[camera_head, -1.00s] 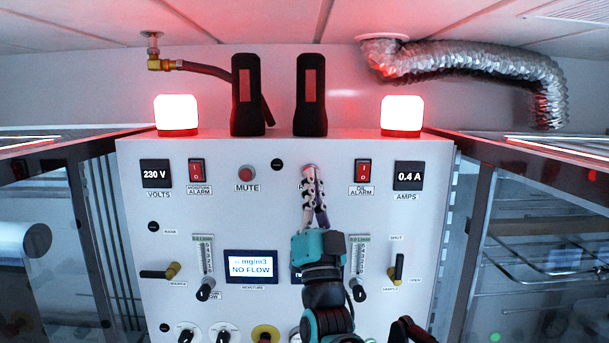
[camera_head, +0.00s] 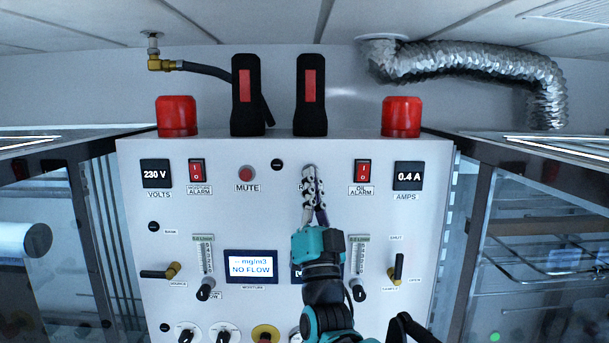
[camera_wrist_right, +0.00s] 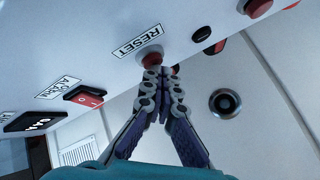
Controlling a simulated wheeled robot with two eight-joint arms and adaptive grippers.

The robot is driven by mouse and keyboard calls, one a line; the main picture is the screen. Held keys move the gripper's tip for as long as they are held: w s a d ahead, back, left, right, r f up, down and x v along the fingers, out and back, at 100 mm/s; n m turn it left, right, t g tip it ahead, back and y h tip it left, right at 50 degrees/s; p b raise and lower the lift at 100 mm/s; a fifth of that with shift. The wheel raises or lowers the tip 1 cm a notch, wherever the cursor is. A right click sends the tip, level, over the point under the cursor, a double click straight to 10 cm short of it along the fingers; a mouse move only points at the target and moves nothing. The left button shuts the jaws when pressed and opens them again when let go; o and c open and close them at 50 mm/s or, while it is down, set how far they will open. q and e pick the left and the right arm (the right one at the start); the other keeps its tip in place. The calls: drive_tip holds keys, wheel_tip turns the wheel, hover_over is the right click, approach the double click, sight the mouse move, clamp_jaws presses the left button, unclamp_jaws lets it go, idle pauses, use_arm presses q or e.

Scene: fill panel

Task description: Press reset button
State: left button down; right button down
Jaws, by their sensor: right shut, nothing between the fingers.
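The red RESET button (camera_wrist_right: 151,54) sits on the white panel, below its RESET label (camera_wrist_right: 138,39) in the right wrist view. My right gripper (camera_wrist_right: 161,72) is shut and empty, with its fingertips right at the button and overlapping its edge. I cannot tell whether they touch it or how far it is pressed. In the head view the gripper (camera_head: 310,170) covers the button and most of its label. My left gripper is not in view.
The panel (camera_head: 220,215) has a MUTE button (camera_head: 246,173), an OIL ALARM switch (camera_head: 362,170) and a MOISTURE ALARM switch (camera_head: 197,170) nearby. Two red lamps (camera_head: 177,116) (camera_head: 401,117) on top are unlit. The small display (camera_head: 251,267) reads NO FLOW.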

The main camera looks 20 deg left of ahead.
drive_tip(key=shift+s+d, duration=0.25)
drive_tip(key=shift+s, duration=0.65)
drive_tip(key=s, duration=0.2)
drive_tip(key=s+d, duration=0.1)
drive_tip(key=s, duration=0.1)
drive_tip(key=shift+s+d+p, duration=0.15)
drive_tip(key=shift+s+p, duration=0.2)
drive_tip(key=shift+f, duration=0.1)
